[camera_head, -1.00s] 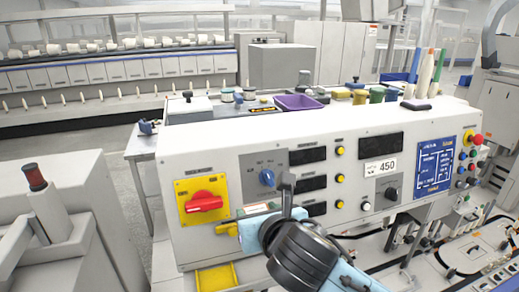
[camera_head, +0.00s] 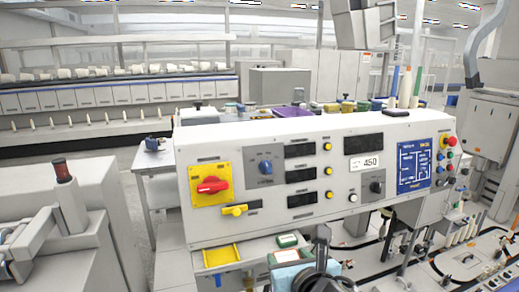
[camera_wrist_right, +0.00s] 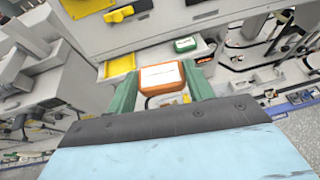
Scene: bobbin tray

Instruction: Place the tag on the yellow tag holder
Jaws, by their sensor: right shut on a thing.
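A tag with a white face and an orange body (camera_wrist_right: 162,77) sits between the fingers of my right gripper (camera_wrist_right: 160,92), which is shut on it. In the head view my right gripper (camera_head: 290,258) is at the bottom, below the front panel, and partly cut off by the frame edge. The yellow tag holder (camera_head: 235,210) sticks out low on the panel, under the red switch. It also shows at the top of the wrist view (camera_wrist_right: 122,13). The tag is apart from it, lower and to the right. My left gripper is out of view.
A yellow tray (camera_head: 222,255) and a green box with a white label (camera_head: 288,240) are on the ledge below the panel. A red switch (camera_head: 212,185) is above the holder. Machine parts and cables crowd the right of the ledge.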

